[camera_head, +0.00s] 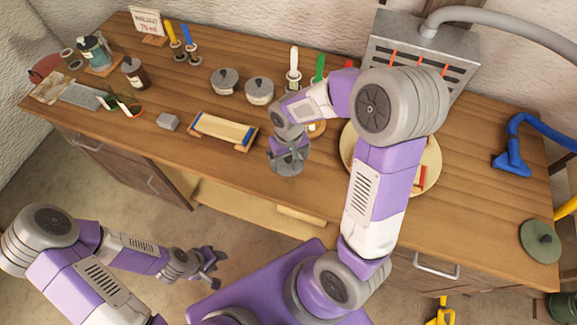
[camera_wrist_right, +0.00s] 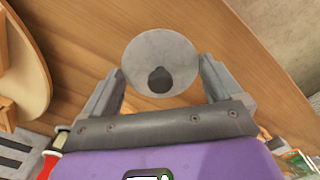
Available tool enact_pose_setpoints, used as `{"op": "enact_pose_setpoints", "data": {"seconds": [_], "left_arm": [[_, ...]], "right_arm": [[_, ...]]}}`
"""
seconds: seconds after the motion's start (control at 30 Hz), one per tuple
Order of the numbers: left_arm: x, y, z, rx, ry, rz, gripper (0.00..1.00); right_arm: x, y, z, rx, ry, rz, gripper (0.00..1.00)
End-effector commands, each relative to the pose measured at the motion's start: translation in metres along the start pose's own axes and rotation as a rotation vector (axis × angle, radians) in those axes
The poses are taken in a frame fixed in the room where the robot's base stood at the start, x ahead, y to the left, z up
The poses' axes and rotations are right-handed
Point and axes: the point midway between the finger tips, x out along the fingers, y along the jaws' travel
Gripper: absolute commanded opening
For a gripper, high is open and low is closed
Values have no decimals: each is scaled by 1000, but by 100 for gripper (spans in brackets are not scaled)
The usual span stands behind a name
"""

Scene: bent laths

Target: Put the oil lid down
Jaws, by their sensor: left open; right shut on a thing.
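The oil lid is a round grey disc with a dark knob, seen from above in the right wrist view (camera_wrist_right: 176,50). My right gripper (camera_wrist_right: 160,80) is shut on it, with one finger on each side. In the head view the lid (camera_head: 287,163) shows under my right gripper (camera_head: 289,152), over the front part of the wooden table. I cannot tell whether it touches the table top. My left gripper (camera_head: 212,268) is open and empty, low in front of the table.
A green lid (camera_head: 541,241) lies far right.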

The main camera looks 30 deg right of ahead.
Motion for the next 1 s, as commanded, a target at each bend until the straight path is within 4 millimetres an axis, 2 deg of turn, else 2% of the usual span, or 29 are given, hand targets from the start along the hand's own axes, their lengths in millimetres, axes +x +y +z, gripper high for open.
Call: {"op": "enact_pose_setpoints", "data": {"seconds": [0.17, 0.37, 0.77, 0.8, 1.0], "left_arm": [[3, -1, 0, 0, 0, 0, 43], [10, -4, 0, 0, 0, 0, 43], [14, -5, 0, 0, 0, 0, 43], [12, -4, 0, 0, 0, 0, 43], [12, -4, 0, 0, 0, 0, 43]], "right_arm": [[14, 0, 0, 0, -2, 0, 65], [42, 0, 0, 1, -2, 0, 65], [48, 0, 0, 1, 1, 0, 65], [46, 0, 0, 1, 1, 0, 99], [46, 0, 0, 1, 1, 0, 100]]}}
